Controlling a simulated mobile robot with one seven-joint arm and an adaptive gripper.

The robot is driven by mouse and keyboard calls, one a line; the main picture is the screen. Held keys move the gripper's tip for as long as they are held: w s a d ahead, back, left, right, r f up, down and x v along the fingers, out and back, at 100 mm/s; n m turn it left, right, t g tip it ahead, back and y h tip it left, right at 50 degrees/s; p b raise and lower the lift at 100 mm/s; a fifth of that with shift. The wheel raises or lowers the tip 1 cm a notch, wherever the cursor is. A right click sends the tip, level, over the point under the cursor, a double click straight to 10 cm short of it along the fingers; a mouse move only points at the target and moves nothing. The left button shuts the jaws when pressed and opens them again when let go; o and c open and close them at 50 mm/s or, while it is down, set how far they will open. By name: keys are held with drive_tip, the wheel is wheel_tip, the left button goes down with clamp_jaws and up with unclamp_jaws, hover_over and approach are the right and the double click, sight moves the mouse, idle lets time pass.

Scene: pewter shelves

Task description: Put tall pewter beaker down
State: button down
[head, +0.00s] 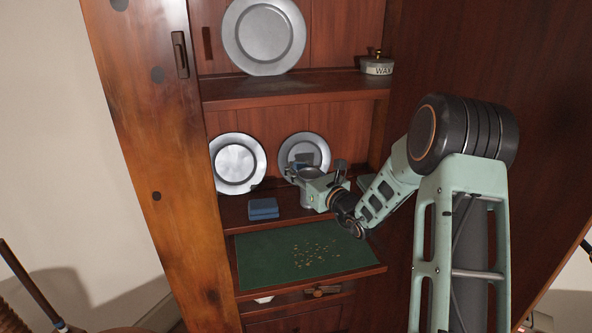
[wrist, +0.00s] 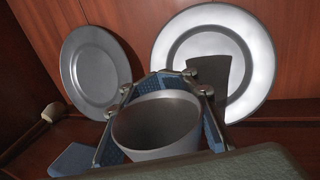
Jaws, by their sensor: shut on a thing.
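The tall pewter beaker (wrist: 155,142) is a grey, open-topped vessel, seen from above its rim in the wrist view. My gripper (wrist: 160,100) is shut on it, with blue-padded fingers on both sides of its wall. In the head view my gripper (head: 300,177) reaches in from the right over the middle shelf (head: 235,213), in front of the right-hand plate.
Two pewter plates (head: 237,163) (head: 304,150) lean at the back of this shelf. A blue block (head: 263,208) lies left of my gripper. A brush (wrist: 45,115) shows at left in the wrist view. Below is a green mat (head: 275,262) with small scattered bits.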

drive_tip(key=shift+r, duration=0.2)
drive_tip(key=shift+f, duration=0.2)
drive_tip(key=c, duration=1.4)
unclamp_jaws()
drive_tip(key=shift+r, duration=0.2)
drive_tip(key=p+v, duration=0.2)
drive_tip(key=v, duration=1)
